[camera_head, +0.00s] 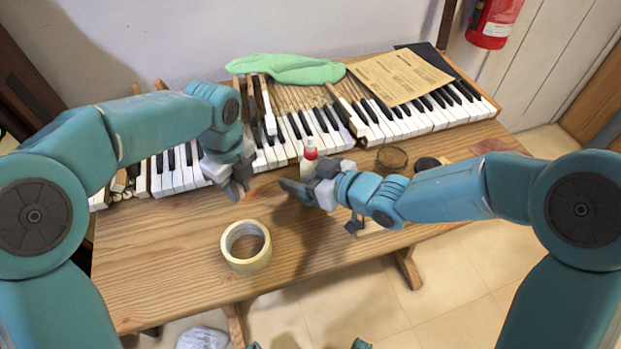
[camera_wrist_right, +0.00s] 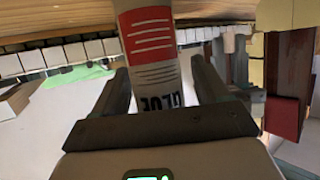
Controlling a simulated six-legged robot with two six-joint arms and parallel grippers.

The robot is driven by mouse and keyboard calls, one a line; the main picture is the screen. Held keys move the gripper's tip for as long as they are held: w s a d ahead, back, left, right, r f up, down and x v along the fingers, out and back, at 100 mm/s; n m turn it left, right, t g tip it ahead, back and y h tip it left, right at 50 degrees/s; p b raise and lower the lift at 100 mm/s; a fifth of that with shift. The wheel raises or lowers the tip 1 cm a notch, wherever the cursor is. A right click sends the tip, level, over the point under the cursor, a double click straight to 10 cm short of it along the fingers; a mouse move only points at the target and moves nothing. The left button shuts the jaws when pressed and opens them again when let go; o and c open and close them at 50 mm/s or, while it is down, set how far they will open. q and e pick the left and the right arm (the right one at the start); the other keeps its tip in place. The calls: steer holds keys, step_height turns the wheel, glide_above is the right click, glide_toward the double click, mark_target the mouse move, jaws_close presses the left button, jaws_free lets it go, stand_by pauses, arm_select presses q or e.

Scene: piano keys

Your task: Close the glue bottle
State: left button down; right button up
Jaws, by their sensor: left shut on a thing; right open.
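The glue bottle (camera_head: 309,165) stands on the wooden table just in front of the piano keys, white with a red top; its lower part is hidden behind my right gripper (camera_head: 293,190). In the right wrist view the bottle (camera_wrist_right: 152,45), with a red label and dark lettering, appears between the two open fingers of my right gripper (camera_wrist_right: 160,85). I cannot tell if they touch it. My left gripper (camera_head: 239,188) is left of the bottle, above the table, pointing down. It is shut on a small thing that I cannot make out.
A tape roll (camera_head: 246,246) lies at the front of the table (camera_head: 180,270). Piano keys (camera_head: 400,122) fill the back, with a green cloth (camera_head: 285,69) and a brown sheet (camera_head: 398,76) on top. A round dark-rimmed object (camera_head: 392,157) lies right of the bottle. The table's left front is clear.

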mark_target(308, 164)
steer(key=c, duration=1.2)
steer(key=shift+r, duration=0.1)
steer(key=shift+c, duration=0.2)
arm_select(q)
steer(key=shift+r, duration=0.2)
arm_select(e)
steer(key=shift+r, duration=0.6)
arm_select(q)
steer(key=shift+r+p, duration=0.25)
steer(key=shift+p, duration=0.25)
arm_select(e)
steer(key=shift+s+d+r, duration=0.15)
steer(key=shift+d+r, duration=0.1)
steer(key=shift+r, duration=0.3)
steer(key=shift+s+d+r, duration=0.1)
steer(key=shift+d+r, duration=0.1)
steer(key=shift+r, duration=0.35)
arm_select(q)
steer(key=shift+r+p, duration=0.35)
steer(key=shift+r, duration=0.05)
steer(key=shift+f, duration=0.1)
arm_select(e)
steer(key=s+d, duration=1.1)
steer(key=d, duration=0.2)
